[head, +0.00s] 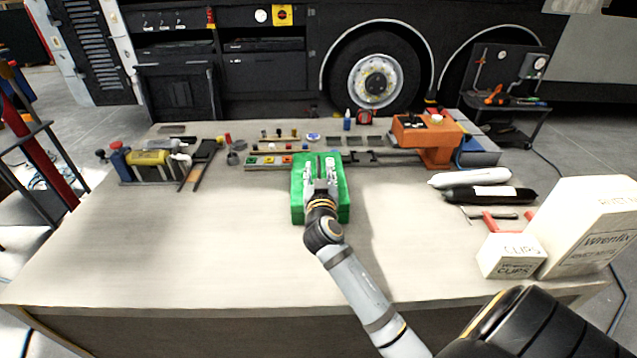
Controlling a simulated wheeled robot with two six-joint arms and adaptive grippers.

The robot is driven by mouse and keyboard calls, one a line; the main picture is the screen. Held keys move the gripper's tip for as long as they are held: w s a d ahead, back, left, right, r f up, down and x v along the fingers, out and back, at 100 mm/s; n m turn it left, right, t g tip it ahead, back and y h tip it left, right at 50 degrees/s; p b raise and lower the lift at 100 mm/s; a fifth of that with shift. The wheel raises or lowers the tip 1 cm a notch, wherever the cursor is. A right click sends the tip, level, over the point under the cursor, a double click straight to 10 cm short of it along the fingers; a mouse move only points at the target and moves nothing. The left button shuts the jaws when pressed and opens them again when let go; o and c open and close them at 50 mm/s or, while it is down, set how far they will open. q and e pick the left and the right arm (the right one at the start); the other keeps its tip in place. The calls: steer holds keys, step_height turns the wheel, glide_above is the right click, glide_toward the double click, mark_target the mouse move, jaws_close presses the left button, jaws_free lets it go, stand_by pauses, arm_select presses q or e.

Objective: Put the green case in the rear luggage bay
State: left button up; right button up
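The green case (299,208) is in the middle of the workbench, near its back half. My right gripper (320,172) reaches in from the lower right and is over the top of the case, hiding part of it. Light grey parts show on both sides of the gripper's tip, but I cannot tell whether the fingers are closed on anything. The coach (285,75) stands behind the bench, with dark side panels and a wheel. I cannot tell which opening is the rear luggage bay. My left gripper is not in view.
The workbench (150,240) is clear at front left. Tools and a yellow-topped item (150,158) lie at left. Two tubes (480,193) and white boxes (590,228) are at right. A tool cart (508,102) stands beyond.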

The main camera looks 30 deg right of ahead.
steer(key=shift+w+d, duration=0.15)
steer(key=shift+w, duration=0.05)
steer(key=shift+s, duration=0.1)
steer(key=shift+c, duration=0.2)
steer(key=shift+c, duration=1.2)
jaws_close()
steer(key=shift+r, duration=0.2)
